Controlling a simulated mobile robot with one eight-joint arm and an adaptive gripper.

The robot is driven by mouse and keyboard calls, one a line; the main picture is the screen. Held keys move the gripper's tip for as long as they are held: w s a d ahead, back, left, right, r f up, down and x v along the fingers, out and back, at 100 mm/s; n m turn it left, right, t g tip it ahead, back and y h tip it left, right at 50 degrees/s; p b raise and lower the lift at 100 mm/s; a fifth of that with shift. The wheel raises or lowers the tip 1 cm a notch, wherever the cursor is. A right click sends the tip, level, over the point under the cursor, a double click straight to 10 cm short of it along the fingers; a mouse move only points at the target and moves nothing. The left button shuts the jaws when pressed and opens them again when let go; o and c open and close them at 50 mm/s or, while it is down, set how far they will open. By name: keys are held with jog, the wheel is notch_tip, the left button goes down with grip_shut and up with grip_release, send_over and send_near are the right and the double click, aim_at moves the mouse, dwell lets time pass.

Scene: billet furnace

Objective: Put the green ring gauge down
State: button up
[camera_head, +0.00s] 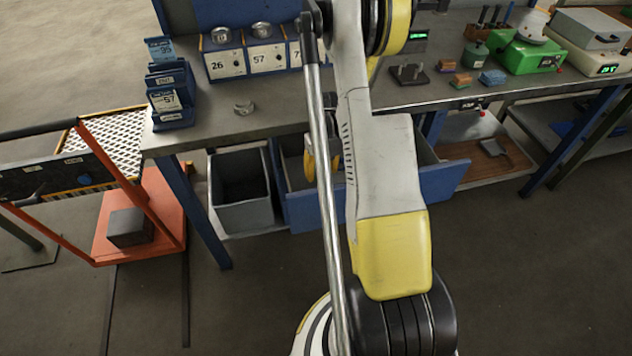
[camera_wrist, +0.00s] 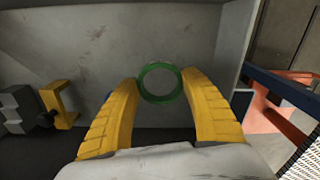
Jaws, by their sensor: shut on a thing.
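The green ring gauge (camera_wrist: 160,101) shows in the wrist view between the yellow fingertips of my gripper (camera_wrist: 160,84), which is shut on it. Its round opening faces the camera, with a grey wall behind it. The ring is not visible in the head view. There my arm hides most of the gripper; a curved yellow part that looks like my fingers (camera_head: 311,165) shows at the open blue drawer (camera_head: 440,182). Whether the ring touches any surface I cannot tell.
In the wrist view a yellow clamp-like piece (camera_wrist: 62,104) and grey blocks (camera_wrist: 18,108) lie left of my fingers. In the head view a grey bin (camera_head: 242,212) stands left of the drawer, beside an orange cart (camera_head: 165,215). The bench top (camera_head: 290,105) above has bare room.

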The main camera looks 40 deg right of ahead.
aim_at(312, 184)
jog(key=w+f, duration=0.1)
jog(key=w+a+f+b, duration=0.1)
jog(key=w, duration=0.1)
jog(key=shift+w, duration=0.15)
notch_tip(312, 184, down, 4)
jog(key=shift+f+b, duration=0.1)
jog(key=shift+b, duration=0.95)
jog(key=o, duration=1.3)
